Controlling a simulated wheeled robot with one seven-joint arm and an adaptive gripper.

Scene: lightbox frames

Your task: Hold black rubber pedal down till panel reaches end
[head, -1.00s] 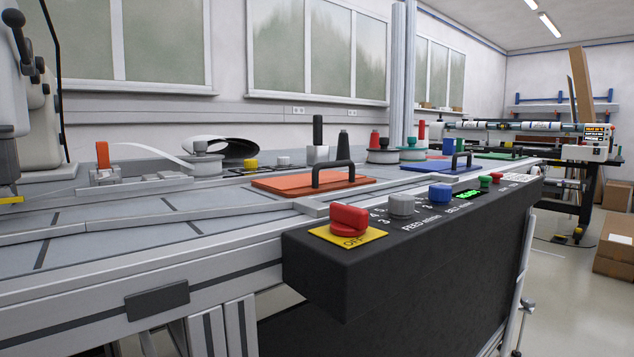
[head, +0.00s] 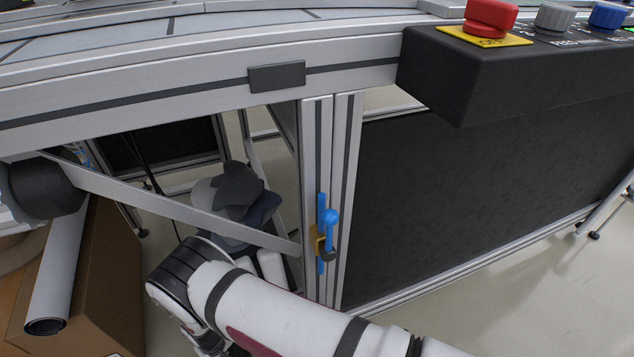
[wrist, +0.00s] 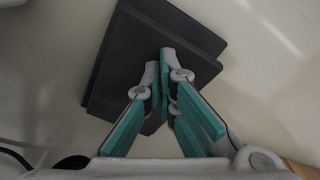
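The black rubber pedal (wrist: 122,62) lies below my gripper in the wrist view, seen from above as dark stacked square plates on a pale floor. My gripper (wrist: 160,58) has teal-padded fingers that converge over the pedal, tips together and nothing visible between them. I cannot tell whether the tips touch the pedal or whether it is pressed. In the head view my white arm reaches down under the bench, and the gripper and pedal are hidden. No moving panel can be made out in the current views.
The bench frame (head: 200,90) and its aluminium leg (head: 346,180) with a blue clamp (head: 329,225) stand close to my arm. The black control box (head: 455,80) with a red knob (head: 490,16) overhangs at right. A cardboard box (head: 110,285) stands at left.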

